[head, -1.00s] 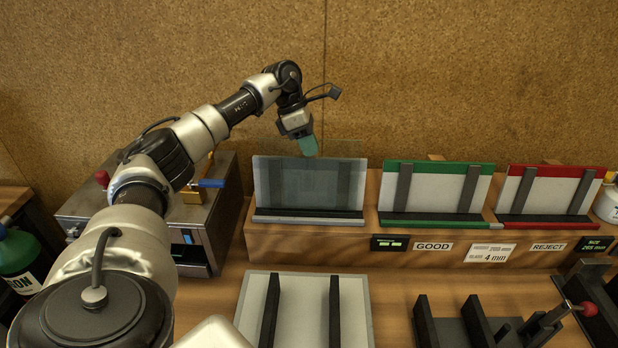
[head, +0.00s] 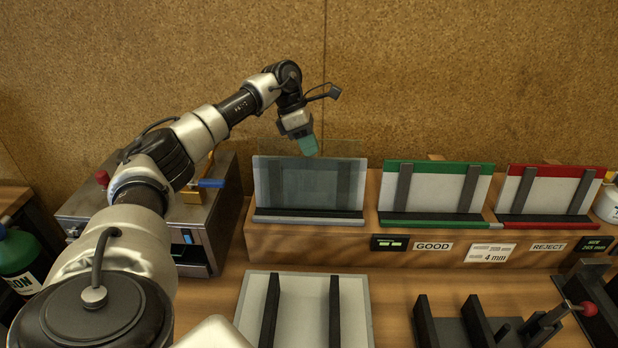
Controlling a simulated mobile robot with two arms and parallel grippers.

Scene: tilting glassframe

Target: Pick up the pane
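A clear, faintly tinted glass pane (head: 271,148) stands in the grey-edged rack (head: 262,216) at the middle of the back ledge. Its top strip shows faintly above the rack's back plate. My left gripper (head: 309,147) reaches down from above, its teal fingertips overlapping the pane's top edge. I see the fingers from the side, so the gap between them and any contact with the glass are hidden. My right gripper is not in view.
A green-edged rack (head: 399,168) and a red-edged rack (head: 567,172) stand to the right on the ledge. A metal machine (head: 200,232) stands left. A pale plate with dark bars (head: 305,300) and a black fixture (head: 450,328) lie in front.

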